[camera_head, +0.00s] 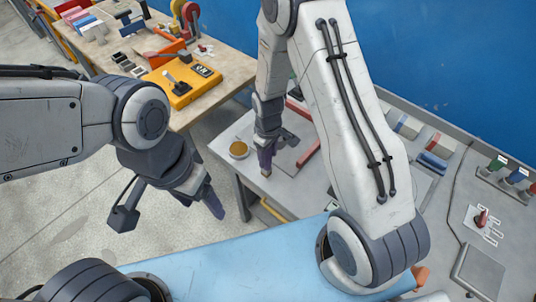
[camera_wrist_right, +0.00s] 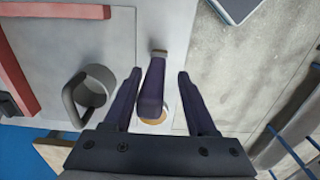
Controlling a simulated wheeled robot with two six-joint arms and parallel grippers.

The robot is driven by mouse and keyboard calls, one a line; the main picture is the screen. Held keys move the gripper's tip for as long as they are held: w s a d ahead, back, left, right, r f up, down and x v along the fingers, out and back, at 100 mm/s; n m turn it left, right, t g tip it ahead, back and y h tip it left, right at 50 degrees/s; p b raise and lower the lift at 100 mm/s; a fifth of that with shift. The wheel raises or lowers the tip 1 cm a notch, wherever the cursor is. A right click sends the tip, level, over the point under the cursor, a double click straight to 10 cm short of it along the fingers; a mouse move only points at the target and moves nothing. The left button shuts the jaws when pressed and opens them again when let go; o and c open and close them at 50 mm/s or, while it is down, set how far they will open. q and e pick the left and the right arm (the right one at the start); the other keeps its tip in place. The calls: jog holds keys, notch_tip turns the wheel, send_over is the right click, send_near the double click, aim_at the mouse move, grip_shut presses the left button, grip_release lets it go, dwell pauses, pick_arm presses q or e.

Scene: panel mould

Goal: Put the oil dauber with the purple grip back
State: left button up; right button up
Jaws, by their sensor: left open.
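The oil dauber with the purple grip (camera_wrist_right: 152,90) shows in the right wrist view, its pale tip (camera_wrist_right: 159,53) pointing away from the camera. My right gripper (camera_wrist_right: 158,82) is open, one finger on each side of the grip, with a gap visible on both sides. In the head view this gripper (camera_head: 266,158) is low over the grey bench, partly hidden by my arm. A round dish of amber oil (camera_head: 238,149) sits to its left; it shows partly behind the grip in the wrist view (camera_wrist_right: 153,119). My left gripper (camera_head: 170,210) is open and empty, left of the bench.
The grey bench (camera_head: 222,146) ends at a front edge. A wooden table (camera_head: 228,68) holds an orange box (camera_head: 182,82). Coloured-handled tools (camera_head: 514,177) stand at right.

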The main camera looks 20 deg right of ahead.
jog(key=shift+r, duration=0.1)
jog(key=shift+r, duration=0.15)
notch_tip(320, 180, up, 12)
jog(key=b, duration=0.3)
jog(key=shift+f, duration=0.2)
jog(key=s+a+r, duration=0.3)
jog(key=s, duration=0.4)
jog(key=s+a+r, duration=0.2)
jog(key=s+r, duration=0.1)
jog(key=s, duration=0.5)
jog(key=s+a+r+y, duration=0.1)
jog(key=s+a+r, duration=0.2)
jog(key=s, duration=0.4)
jog(key=shift+s+a+n, duration=0.15)
jog(key=shift+a+n, duration=0.15)
